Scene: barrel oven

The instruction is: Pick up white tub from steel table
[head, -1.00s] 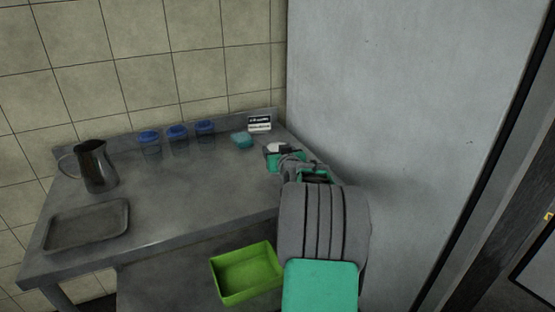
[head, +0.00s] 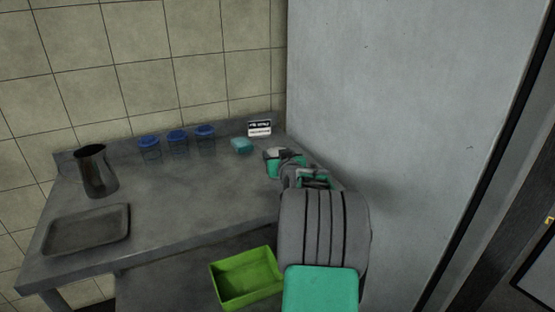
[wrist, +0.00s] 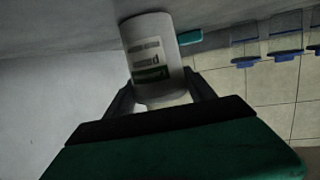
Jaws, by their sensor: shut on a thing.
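The white tub (wrist: 150,50), with a grey and green label, is between the two dark fingers of my gripper (wrist: 160,95) in the wrist view. The fingers are shut on its sides. In the head view my gripper (head: 272,158) is at the right end of the steel table (head: 190,205), by the grey wall panel. Only a small pale part of the tub shows there; my gripper and arm hide the rest. I cannot tell whether the tub's base touches the table.
A teal block (head: 242,146), a small sign (head: 260,128) and blue-lidded containers (head: 177,140) stand along the back. A metal pitcher (head: 95,171) and a tray (head: 87,229) are at the left. A green bin (head: 246,279) is below the front edge. The table's middle is clear.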

